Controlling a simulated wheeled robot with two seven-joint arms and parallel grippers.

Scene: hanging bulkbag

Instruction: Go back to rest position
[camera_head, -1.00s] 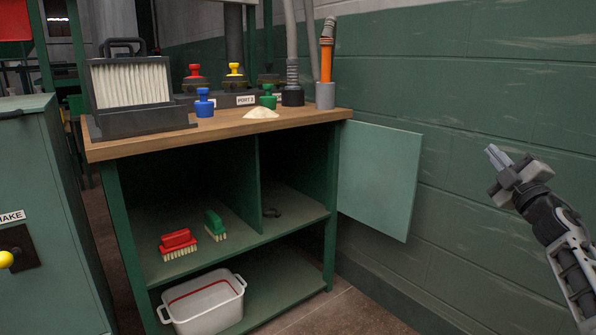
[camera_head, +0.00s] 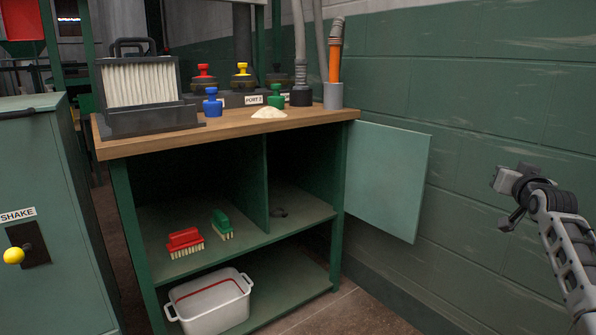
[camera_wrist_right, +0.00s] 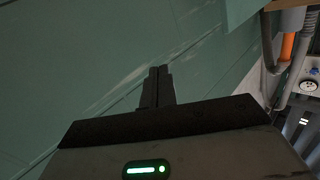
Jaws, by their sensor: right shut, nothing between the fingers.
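My right gripper (camera_head: 507,200) is raised at the right of the head view, in front of the green block wall and apart from the cabinet. Its fingers are mostly hidden there. In the right wrist view its two fingers (camera_wrist_right: 157,87) are together with nothing between them, and the wall lies beyond. My left gripper is not in view.
A wooden-topped cabinet (camera_head: 225,130) stands ahead, its door (camera_head: 385,178) open toward my right arm. A filter, colored knobs and hoses are on top. Red (camera_head: 184,240) and green (camera_head: 222,224) brushes and a white tub (camera_head: 210,305) are on its shelves. A green box (camera_head: 45,215) stands left.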

